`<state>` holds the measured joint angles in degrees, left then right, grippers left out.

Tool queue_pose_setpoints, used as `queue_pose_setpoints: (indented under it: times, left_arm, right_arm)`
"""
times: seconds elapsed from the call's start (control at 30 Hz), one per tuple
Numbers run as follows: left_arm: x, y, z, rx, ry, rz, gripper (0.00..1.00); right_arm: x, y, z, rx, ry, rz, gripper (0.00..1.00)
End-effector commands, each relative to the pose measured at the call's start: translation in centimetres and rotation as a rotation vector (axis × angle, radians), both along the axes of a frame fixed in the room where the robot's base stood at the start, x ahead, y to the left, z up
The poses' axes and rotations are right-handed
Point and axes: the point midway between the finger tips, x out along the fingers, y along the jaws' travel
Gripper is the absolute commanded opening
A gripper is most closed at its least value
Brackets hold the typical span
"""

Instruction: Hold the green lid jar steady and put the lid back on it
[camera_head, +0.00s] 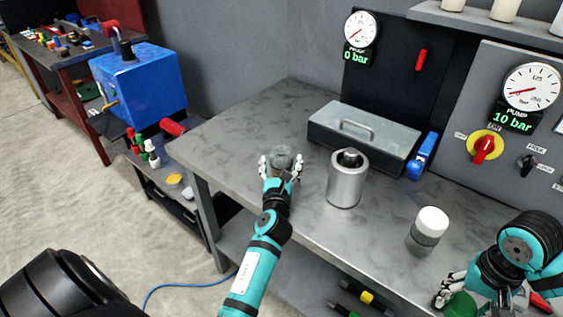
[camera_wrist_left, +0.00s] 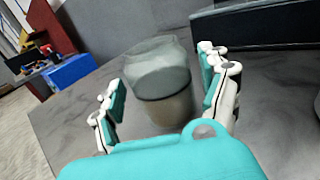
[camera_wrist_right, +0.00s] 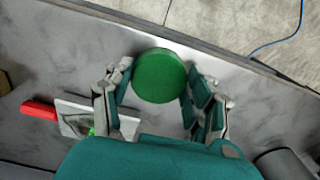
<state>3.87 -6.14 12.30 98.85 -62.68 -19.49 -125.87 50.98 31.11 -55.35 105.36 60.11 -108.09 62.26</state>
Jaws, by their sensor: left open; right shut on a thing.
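A glass jar (camera_wrist_left: 160,82) with brownish contents in its lower part stands on the workbench; its top shows as bare glass. It also shows in the head view (camera_head: 286,157). My left gripper (camera_head: 281,170) is open, with its fingers to either side of the jar, and gaps show between fingers and glass in the left wrist view. The round green lid (camera_wrist_right: 160,75) is between the fingers of my right gripper (camera_wrist_right: 158,92), which is shut on it. In the head view the green lid (camera_head: 460,306) is at the bottom right, partly hidden by that gripper.
A metal canister (camera_head: 345,186) stands right of the jar, before a grey toolbox (camera_head: 362,138). A white-lidded jar (camera_head: 428,232) stands between the canister and my right arm. A red-handled tool (camera_wrist_right: 40,112) lies near my right gripper. Bench (camera_head: 300,225) between both grippers is partly clear.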

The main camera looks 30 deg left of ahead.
Motion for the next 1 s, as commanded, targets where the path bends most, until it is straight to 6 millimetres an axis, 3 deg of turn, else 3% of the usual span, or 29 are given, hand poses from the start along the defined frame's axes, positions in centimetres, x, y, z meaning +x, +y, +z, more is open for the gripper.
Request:
queue_pose_setpoints:
  times: [0.37, 0.7, 1.0]
  left_arm:
    - [0.4, 0.2, 0.0, 0.0, -0.001, 0.0, 0.78]
    - [4.3, 2.4, 0.2, -0.001, -0.002, 0.0, 0.78]
    - [4.8, 2.7, 0.2, 0.0, 0.0, 0.0, 0.78]
  right_arm:
    - [0.0, 0.0, 0.0, 0.0, 0.0, 0.0, 0.41]
    - [0.0, 0.0, 0.3, 0.0, 0.0, 0.0, 0.41]
    - [0.0, 0.0, 0.3, 0.0, 0.0, 0.0, 0.41]
